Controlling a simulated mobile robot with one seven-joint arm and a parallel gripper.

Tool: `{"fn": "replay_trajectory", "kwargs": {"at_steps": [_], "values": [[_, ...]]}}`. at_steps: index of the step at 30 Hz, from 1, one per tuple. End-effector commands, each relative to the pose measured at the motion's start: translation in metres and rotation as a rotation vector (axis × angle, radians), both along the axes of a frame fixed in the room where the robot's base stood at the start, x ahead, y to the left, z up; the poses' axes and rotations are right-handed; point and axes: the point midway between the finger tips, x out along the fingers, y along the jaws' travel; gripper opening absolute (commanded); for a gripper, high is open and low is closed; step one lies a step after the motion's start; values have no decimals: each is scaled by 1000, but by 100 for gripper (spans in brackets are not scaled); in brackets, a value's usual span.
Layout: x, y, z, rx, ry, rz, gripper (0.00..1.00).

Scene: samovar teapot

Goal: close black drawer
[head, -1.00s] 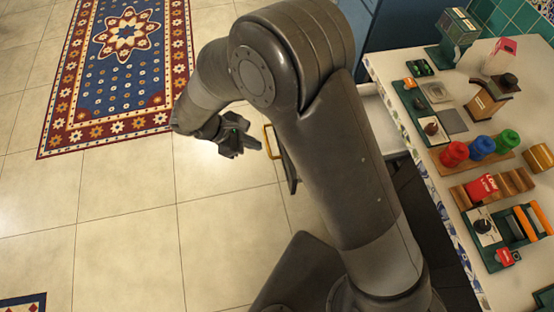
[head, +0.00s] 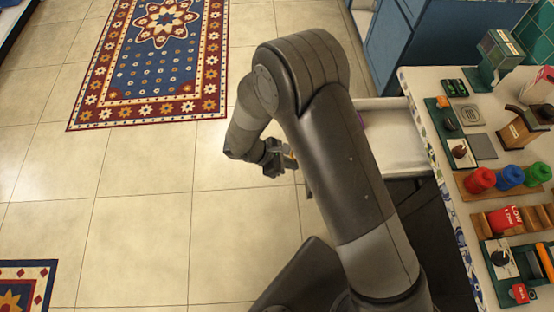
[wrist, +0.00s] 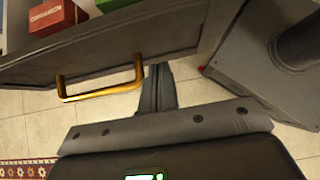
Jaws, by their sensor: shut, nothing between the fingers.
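The black drawer (wrist: 175,52) fills the top of the wrist view, pulled open, with its dark front facing me. A brass handle (wrist: 102,92) sticks out of that front. Inside lie a red box (wrist: 58,16) and part of a green box. My gripper (wrist: 158,72) is shut and empty. Its fingertips are close to the drawer front, right of the handle; I cannot tell whether they touch it. In the head view my gripper (head: 276,160) is left of my arm, which hides most of the drawer.
A counter (head: 436,150) with coloured jars (head: 510,177) and small trays stands at right. A pale surface (head: 392,138) lies beside it, behind my arm. A grey pedestal-like block (wrist: 260,60) shows at right in the wrist view.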

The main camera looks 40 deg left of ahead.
Motion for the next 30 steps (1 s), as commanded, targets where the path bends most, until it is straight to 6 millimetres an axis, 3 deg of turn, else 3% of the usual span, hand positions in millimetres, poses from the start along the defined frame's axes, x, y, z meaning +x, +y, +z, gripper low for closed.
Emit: {"fn": "replay_trajectory", "kwargs": {"at_steps": [6,23,30], "values": [[15,-15,0,0,1,-1,0],[20,-20,1,1,0,-1,0],[44,-45,1,-1,0,-4,0]]}}
